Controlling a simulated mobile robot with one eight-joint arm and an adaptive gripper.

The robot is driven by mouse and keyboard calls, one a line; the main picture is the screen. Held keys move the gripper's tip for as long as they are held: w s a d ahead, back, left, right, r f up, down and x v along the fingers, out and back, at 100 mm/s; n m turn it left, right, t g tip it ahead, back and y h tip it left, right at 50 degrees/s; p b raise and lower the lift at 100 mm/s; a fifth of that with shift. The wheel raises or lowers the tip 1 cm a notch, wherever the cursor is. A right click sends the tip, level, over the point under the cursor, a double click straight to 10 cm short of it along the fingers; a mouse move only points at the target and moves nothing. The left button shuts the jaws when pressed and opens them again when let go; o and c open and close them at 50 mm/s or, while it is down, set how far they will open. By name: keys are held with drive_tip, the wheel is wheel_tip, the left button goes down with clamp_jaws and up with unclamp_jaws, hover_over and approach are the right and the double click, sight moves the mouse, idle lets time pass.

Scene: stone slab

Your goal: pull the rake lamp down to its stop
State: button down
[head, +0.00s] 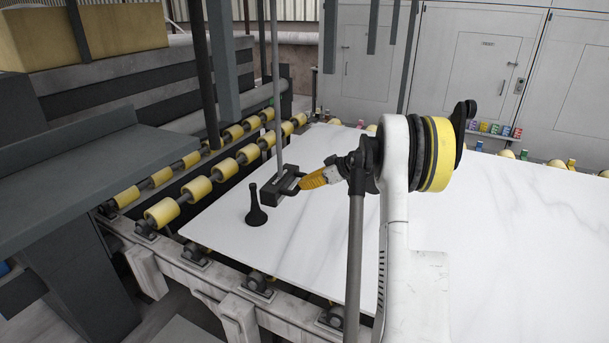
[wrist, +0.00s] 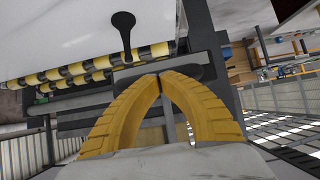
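The rake lamp (head: 284,193) is a dark box on a thin grey pole, low over the left part of the white slab. A dark handle stands out from its right side. My gripper (head: 303,184) reaches it from the right, its yellow fingers at the handle. In the wrist view, my gripper (wrist: 160,77) has its fingertips drawn together on a dark rounded bar, the lamp's handle (wrist: 190,74). The fingers hide part of the handle. The head view does not show clearly whether the lamp touches the slab.
A black flared stand (head: 256,212) stands on the slab (head: 330,240) just left of the lamp; it also shows in the wrist view (wrist: 124,28). Yellow rollers (head: 165,211) line the slab's left side. A grey machine (head: 90,165) stands further left. The slab's right part is clear.

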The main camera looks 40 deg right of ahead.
wheel_tip(320, 180, down, 23)
drive_tip(key=b, duration=1.2)
drive_tip(key=shift+r, duration=0.3)
